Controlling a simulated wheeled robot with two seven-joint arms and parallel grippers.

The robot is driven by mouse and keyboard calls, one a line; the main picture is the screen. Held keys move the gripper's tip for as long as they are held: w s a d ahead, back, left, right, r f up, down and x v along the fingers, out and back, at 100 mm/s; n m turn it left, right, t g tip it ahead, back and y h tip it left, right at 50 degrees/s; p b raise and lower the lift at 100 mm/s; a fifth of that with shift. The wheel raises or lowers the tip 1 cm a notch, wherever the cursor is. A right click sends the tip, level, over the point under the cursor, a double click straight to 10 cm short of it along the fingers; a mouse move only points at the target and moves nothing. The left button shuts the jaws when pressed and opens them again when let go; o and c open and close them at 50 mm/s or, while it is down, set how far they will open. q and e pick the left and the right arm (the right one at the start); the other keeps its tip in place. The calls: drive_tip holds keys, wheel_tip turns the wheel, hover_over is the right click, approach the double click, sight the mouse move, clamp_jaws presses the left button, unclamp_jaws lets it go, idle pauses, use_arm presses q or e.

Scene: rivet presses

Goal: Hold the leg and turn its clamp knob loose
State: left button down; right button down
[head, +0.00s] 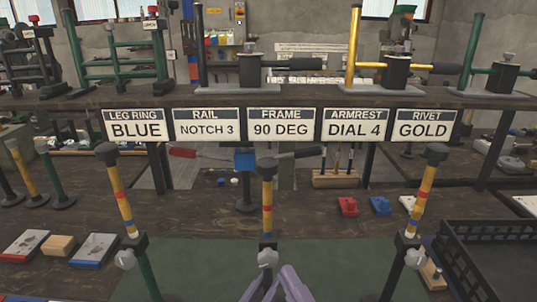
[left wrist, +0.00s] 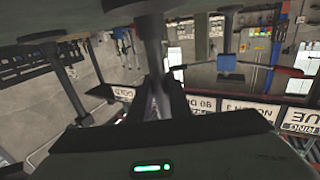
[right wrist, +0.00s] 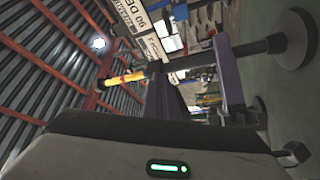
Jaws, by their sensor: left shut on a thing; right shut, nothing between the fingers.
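The middle leg has a yellow upper tube (head: 267,195) with red and blue rings, a dark cap and a dark collar. Its pale clamp knob (head: 268,258) faces me. My left gripper (head: 264,284) is shut on the leg's dark lower post, below the collar; the post (left wrist: 151,35) shows between its fingers in the left wrist view. My right gripper (head: 284,271) is shut and empty, its tips close by the knob. In the right wrist view its fingers (right wrist: 165,92) lie beside the collar, and the leg's round base (right wrist: 295,40) is at right. Contact with the knob cannot be told.
Similar legs stand at left (head: 122,200) and right (head: 426,195), each with a knob. A black tray (head: 490,235) is at right. Blocks (head: 92,249) lie at left. Signs (head: 285,127) hang from the shelf behind. The green mat (head: 200,262) is clear beside the middle leg.

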drive_tip(key=shift+a+r, duration=0.3)
idle(0.9)
drive_tip(key=shift+d+r, duration=0.2)
drive_tip(key=shift+r, duration=0.35)
idle(0.3)
drive_tip(key=shift+d, duration=0.1)
drive_tip(key=s, duration=0.6)
drive_tip(key=shift+d+f, duration=0.35)
drive_tip(key=shift+d, duration=0.05)
drive_tip(key=w, duration=0.6)
drive_tip(key=shift+a+f, duration=0.35)
idle(0.3)
